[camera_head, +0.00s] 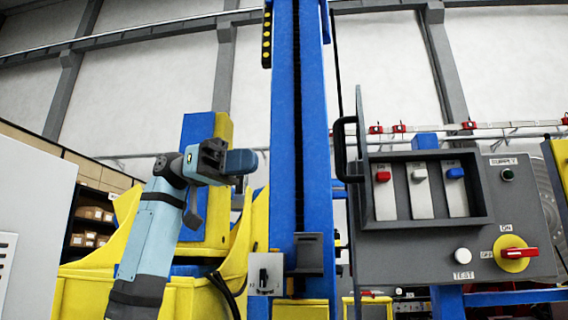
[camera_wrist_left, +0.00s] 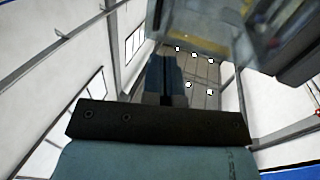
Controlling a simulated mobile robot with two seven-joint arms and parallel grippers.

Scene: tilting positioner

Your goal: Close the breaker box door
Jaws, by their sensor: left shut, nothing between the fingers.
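The breaker box (camera_head: 489,190) is a dark grey frame on a control panel at the right of the head view. Inside it are three breakers with red, white and blue switches. Its door (camera_head: 361,130) stands open at the box's left side, seen nearly edge-on. A black handle (camera_head: 341,150) sticks out from the door's left face. My left gripper (camera_head: 243,162) is shut and empty, left of the handle and apart from it, with the blue column between them in the picture. The left wrist view shows its fingers (camera_wrist_left: 166,80) against the ceiling. My right gripper is not in view.
A tall blue column (camera_head: 297,120) stands between my left arm and the door. A yellow machine (camera_head: 180,290) is behind my arm. The panel (camera_head: 400,255) also carries a red and yellow rotary switch (camera_head: 515,253) and a white test button (camera_head: 462,255).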

